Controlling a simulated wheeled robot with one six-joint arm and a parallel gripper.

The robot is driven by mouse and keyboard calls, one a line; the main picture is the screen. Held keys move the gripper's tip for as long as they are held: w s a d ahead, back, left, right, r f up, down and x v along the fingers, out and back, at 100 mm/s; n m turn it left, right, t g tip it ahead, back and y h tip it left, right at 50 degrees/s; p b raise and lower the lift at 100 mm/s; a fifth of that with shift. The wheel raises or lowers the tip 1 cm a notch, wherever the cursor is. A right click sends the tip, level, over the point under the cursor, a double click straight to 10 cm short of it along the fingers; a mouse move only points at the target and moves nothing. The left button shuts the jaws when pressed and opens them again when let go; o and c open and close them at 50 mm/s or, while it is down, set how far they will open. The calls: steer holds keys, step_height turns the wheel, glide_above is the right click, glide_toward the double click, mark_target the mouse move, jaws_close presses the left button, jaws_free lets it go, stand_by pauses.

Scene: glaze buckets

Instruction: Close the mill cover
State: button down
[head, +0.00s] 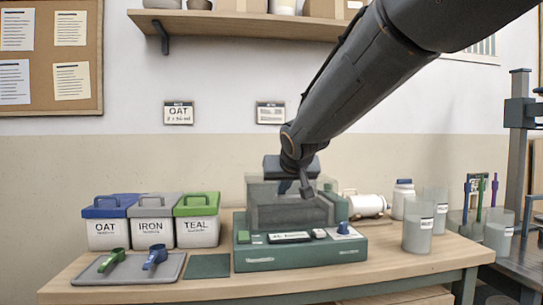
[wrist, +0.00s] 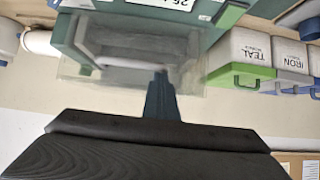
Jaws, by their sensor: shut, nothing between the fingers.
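The mill (head: 300,254) is a dark green machine on the wooden table, with a grey block on top. Its clear cover (head: 262,186) shows as a see-through box around and above that block. I cannot tell how far it is open. My gripper (head: 305,193) is shut and empty, pointing down at the cover from above. In the wrist view, which is upside down, the gripper (wrist: 160,80) overlaps the clear cover (wrist: 190,72) below the mill (wrist: 130,15). Whether it touches the cover is unclear.
Lidded buckets marked OAT (head: 109,233), IRON (head: 153,233) and TEAL (head: 198,231) stand left of the mill. A grey tray (head: 90,292) with two scoops lies before them. Clear cups (head: 418,228) and a white jar (head: 401,200) stand at right.

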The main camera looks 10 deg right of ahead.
steer(key=s+r+p, duration=0.2)
steer(key=s+r, duration=0.1)
steer(key=s, duration=0.6)
steer(key=s+a+f+n+g, duration=0.15)
steer(key=s+f+g, duration=0.45)
steer(key=s+f, duration=0.75)
steer(key=s+a+f+n+g, duration=0.1)
steer(key=s+a+f+g, duration=0.3)
steer(key=s+f, duration=1)
steer(key=s+d+r+m+g+p, duration=0.1)
steer(key=s+d+r+m+p, duration=0.1)
steer(key=d+r+p, duration=0.8)
steer(key=shift+d+r+p, duration=0.15)
steer(key=shift+r+p, duration=1.2)
steer(key=shift+p, duration=2.25)
steer(key=shift+m, duration=0.25)
